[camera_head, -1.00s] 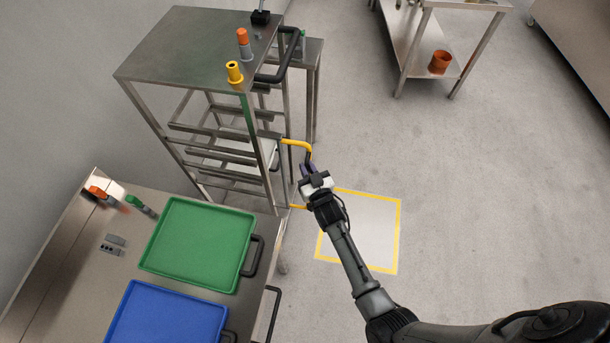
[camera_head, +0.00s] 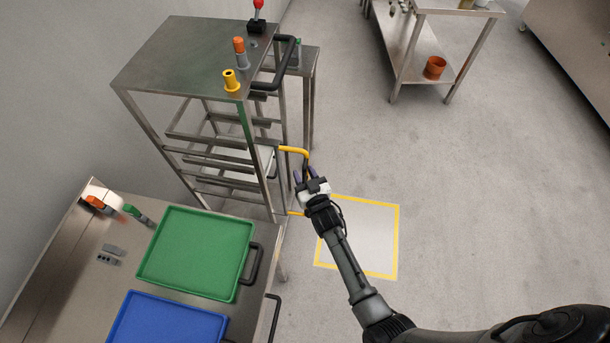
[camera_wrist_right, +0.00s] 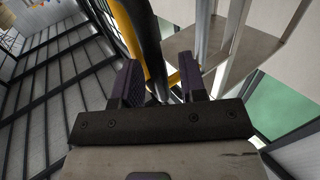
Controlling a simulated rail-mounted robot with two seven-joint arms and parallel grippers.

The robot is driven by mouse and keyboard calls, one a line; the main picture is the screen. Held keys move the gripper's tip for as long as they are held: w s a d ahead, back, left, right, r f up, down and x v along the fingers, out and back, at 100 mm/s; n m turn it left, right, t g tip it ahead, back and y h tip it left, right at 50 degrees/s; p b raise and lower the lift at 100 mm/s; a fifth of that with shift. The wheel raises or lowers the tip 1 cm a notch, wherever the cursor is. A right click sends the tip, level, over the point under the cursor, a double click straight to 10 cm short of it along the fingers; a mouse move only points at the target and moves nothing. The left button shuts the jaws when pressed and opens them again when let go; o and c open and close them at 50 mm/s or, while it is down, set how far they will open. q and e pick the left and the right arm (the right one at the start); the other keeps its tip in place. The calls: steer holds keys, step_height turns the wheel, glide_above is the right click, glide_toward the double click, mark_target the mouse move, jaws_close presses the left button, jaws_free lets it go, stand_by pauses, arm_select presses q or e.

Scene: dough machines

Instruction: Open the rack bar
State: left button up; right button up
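The rack bar (camera_head: 295,150) is a yellow tube with a dark grip section, on the right side of the metal rack (camera_head: 183,55). It also shows in the right wrist view, yellow part (camera_wrist_right: 126,28) and dark part (camera_wrist_right: 146,45). My right gripper (camera_head: 307,176) is at the dark section, below the bar's upper yellow bend. In the wrist view its fingers (camera_wrist_right: 158,80) are apart, with the dark section running between them, close to the left finger. A gap shows towards the right finger. My left gripper is not in view.
A table (camera_head: 60,270) with a green tray (camera_head: 197,252) and a blue tray (camera_head: 165,322) stands at lower left. A yellow-bordered floor square (camera_head: 365,235) lies beside my right arm. Another metal table (camera_head: 410,60) stands at the back. The floor between is clear.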

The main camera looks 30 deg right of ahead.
steer(key=shift+s, duration=0.15)
steer(key=s+a, duration=0.2)
steer(key=s, duration=1.1)
steer(key=shift+s, duration=0.25)
steer(key=shift+c, duration=0.4)
